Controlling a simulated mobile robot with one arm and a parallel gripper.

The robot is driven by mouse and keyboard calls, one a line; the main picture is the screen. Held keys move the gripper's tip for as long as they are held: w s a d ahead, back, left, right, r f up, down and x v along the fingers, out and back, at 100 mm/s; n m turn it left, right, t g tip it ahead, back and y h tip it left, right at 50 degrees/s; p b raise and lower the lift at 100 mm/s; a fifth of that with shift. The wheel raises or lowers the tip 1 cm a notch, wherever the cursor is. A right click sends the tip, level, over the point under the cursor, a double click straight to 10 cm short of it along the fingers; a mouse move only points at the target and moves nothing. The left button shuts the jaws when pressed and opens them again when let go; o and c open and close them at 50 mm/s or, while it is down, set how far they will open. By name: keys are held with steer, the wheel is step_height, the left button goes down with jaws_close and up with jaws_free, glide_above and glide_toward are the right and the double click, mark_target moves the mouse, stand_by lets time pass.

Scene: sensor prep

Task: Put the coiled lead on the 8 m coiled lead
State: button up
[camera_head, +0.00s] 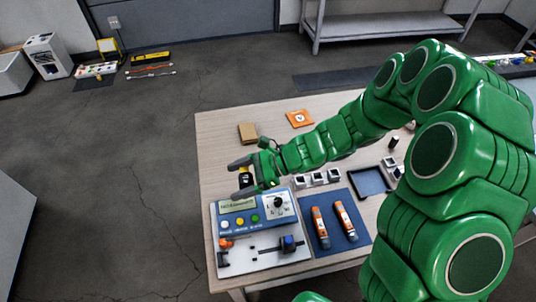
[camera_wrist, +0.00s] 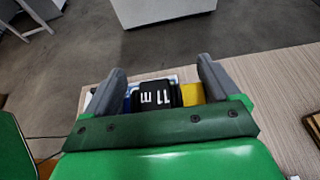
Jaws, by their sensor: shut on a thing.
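My gripper (camera_head: 236,179) is over the near left part of the wooden table, beside the instrument panel. It is shut on a small dark thing (camera_head: 246,180) with a yellow part. In the wrist view this thing shows between the two grey fingers as a black face (camera_wrist: 158,97) with white characters, with yellow (camera_wrist: 192,94) at its right and blue at its left. It may be the coiled lead, but no coil shape can be made out. I cannot pick out the 8 m coiled lead; the arm and gripper hide part of the table.
A blue panel (camera_head: 233,222) with display, buttons and dial stands on the table (camera_head: 222,130). A blue mat (camera_head: 333,238) holds two orange-and-grey tools. Small grey-white holders (camera_head: 319,179), an empty dark tray (camera_head: 370,182), a brown block (camera_head: 248,133) and an orange packet (camera_head: 300,118) lie around.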

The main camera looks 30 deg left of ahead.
steer(key=w+d+r+m+t+y, duration=0.25)
steer(key=w+m+t, duration=0.25)
steer(key=w, duration=0.7)
steer(key=w+d+r+m+t+y, duration=0.1)
steer(key=w+d+r+m+t, duration=0.3)
steer(key=w, duration=0.8)
steer(key=w+d+f+m+t+h, duration=0.1)
steer(key=w+d+m+t+h, duration=0.1)
steer(key=w+d+m+t, duration=0.45)
steer(key=w+d+f+m+t+h, duration=0.25)
steer(key=w+d, duration=0.45)
steer(key=d, duration=0.5)
steer(key=shift+t+y, duration=0.3)
steer(key=w+a+f, duration=0.1)
steer(key=w+f, duration=0.1)
steer(key=w, duration=0.1)
steer(key=w+a+f, duration=0.1)
steer(key=w, duration=0.3)
steer(key=w+a+f, duration=0.1)
steer(key=w+f, duration=0.1)
steer(key=w, duration=0.1)
steer(key=shift+w+a+f, duration=0.15)
steer(key=shift+w+f, duration=0.05)
steer(key=shift+f, duration=0.15)
steer(key=shift+w+a+f, duration=0.2)
steer(key=shift+w+f, duration=0.55)
steer(key=shift+f, duration=0.15)
steer(key=shift+w+a+f, duration=0.2)
steer(key=shift+w+f, duration=0.5)
steer(key=shift+f, duration=1.7)
